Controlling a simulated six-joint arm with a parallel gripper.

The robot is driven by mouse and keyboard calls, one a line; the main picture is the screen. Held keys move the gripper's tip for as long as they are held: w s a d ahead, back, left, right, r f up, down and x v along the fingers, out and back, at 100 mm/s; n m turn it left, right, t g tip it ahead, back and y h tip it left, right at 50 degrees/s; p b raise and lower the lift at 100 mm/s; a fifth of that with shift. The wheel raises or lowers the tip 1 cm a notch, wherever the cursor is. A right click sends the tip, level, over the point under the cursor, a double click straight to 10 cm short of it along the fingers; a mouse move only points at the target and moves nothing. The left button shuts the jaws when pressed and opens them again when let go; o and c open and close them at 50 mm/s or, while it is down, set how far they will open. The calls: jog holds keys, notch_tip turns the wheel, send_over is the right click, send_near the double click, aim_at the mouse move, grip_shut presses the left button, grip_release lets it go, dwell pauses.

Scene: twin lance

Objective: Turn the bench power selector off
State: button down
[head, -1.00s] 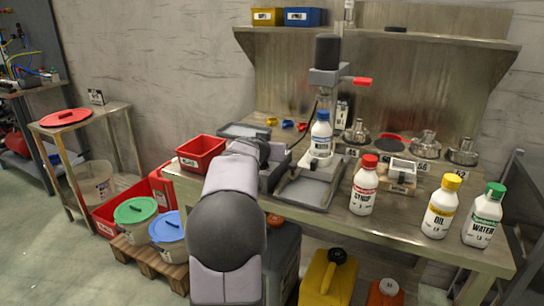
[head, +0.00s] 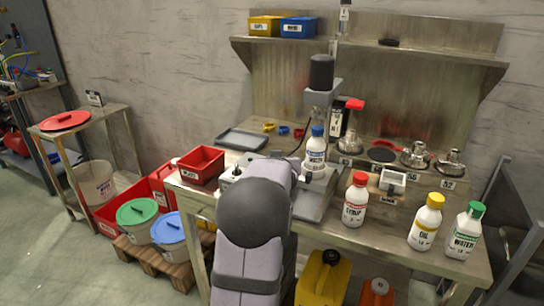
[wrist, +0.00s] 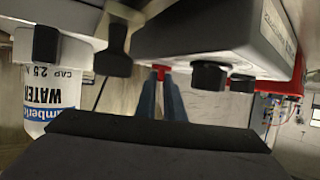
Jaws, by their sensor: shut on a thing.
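In the wrist view, which shows the scene upside down, my gripper (wrist: 160,88) reaches out as two slim blue-grey fingers, close together. They are shut on a small red piece (wrist: 161,69), seen at their tips; it looks like a selector handle. It is beside a grey box (wrist: 215,35) with black knobs (wrist: 210,77). How the red piece joins the box, and which way it is turned, is unclear. In the head view my arm hides the gripper; part of a light grey box (head: 230,177) shows left of the arm.
The blue-capped water bottle (head: 315,152) stands close to my arm and also shows in the wrist view (wrist: 55,85). A red bin (head: 200,166) sits left of the arm. Syrup (head: 355,200), oil (head: 426,222) and water (head: 465,232) bottles stand along the bench's right front.

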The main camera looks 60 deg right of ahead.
jog(key=shift+f, duration=0.1)
jog(key=c, duration=1.9)
grip_release()
jog(key=shift+o, duration=0.2)
jog(key=shift+a, duration=0.1)
jog(key=v, duration=0.5)
jog(key=shift+s+a+r+p, duration=0.2)
jog(key=shift+r+p, duration=0.1)
jog(key=shift+p, duration=0.05)
jog(key=shift+v, duration=0.8)
jog(key=shift+w+f, duration=0.1)
